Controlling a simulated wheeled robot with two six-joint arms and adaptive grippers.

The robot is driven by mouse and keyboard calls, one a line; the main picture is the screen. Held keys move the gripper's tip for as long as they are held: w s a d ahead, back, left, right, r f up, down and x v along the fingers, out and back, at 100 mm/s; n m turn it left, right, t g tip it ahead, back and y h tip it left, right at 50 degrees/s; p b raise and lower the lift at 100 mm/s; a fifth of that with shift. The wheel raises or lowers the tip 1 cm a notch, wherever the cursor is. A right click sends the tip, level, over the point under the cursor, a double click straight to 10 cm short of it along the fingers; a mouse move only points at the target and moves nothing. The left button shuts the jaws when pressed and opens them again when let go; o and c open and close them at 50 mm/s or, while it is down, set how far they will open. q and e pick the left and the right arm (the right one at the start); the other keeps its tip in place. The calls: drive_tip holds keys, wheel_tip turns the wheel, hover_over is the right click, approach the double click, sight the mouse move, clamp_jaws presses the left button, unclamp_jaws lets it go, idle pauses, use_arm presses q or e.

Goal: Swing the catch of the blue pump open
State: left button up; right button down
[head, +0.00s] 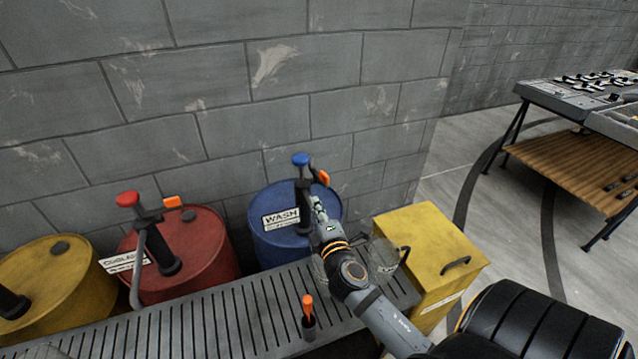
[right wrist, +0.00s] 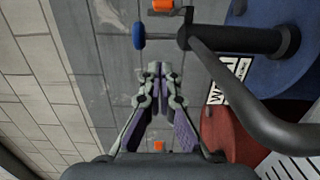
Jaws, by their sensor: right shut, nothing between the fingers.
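The blue pump stands on the blue drum (head: 275,240) marked WASH. Its round blue knob (head: 300,159) is at the top of a black body. Its orange catch (head: 323,177) sticks out to the right of the pump head. In the right wrist view the blue knob (right wrist: 139,36) and orange catch (right wrist: 163,5) lie just beyond the fingertips. My right gripper (head: 314,199) is shut and empty, in front of the pump and hiding part of its body. In the right wrist view its fingertips (right wrist: 155,66) are together, apart from the catch. My left gripper is not in view.
A red drum (head: 215,248) with a red-knobbed pump (head: 128,199) and a yellow drum (head: 65,285) stand to the left. A slatted grate (head: 235,315) runs in front. A yellow box (head: 430,245) and a clear jug (head: 383,262) are at the right. A block wall is behind.

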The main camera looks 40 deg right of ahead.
drive_tip(key=p+x, duration=0.1)
drive_tip(key=x, duration=0.6)
drive_tip(key=shift+w+d+p, duration=0.1)
drive_tip(key=shift+w+p, duration=0.1)
drive_tip(key=shift+p, duration=0.1)
drive_tip(key=shift+s+d+f, duration=0.1)
drive_tip(key=shift+d, duration=0.8)
drive_tip(key=shift+s+d, duration=0.15)
drive_tip(key=shift+d, duration=0.75)
